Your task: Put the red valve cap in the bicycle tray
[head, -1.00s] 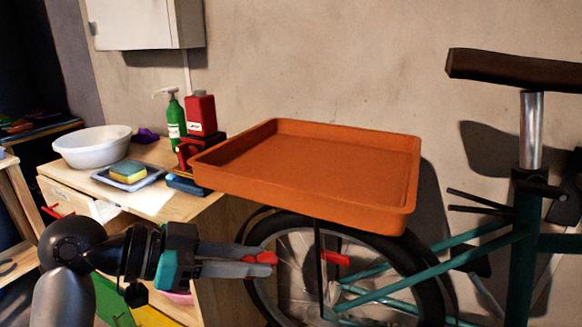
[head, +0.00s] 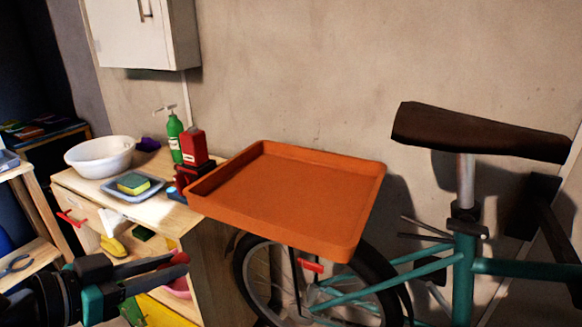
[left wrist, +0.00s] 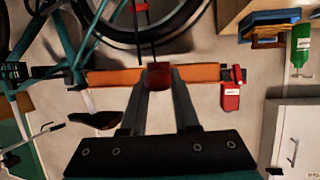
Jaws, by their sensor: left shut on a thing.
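My left gripper (head: 176,264) is low in the left part of the head view, to the left of and below the bicycle tray. It is shut on the red valve cap (head: 181,259), which shows dark red at the fingertips. The left wrist view shows the red cap (left wrist: 158,76) between the two fingers. The orange bicycle tray (head: 290,195) sits above the rear wheel, and its bare floor looks empty. In the left wrist view the tray (left wrist: 112,78) is an orange band behind the cap. My right gripper is not in view.
A wooden cabinet (head: 215,255) stands left of the bicycle, with a white bowl (head: 98,158), a sponge (head: 133,184), a green bottle (head: 175,138) and a red bottle (head: 194,147) on top. The bicycle saddle (head: 470,135) rises right of the tray.

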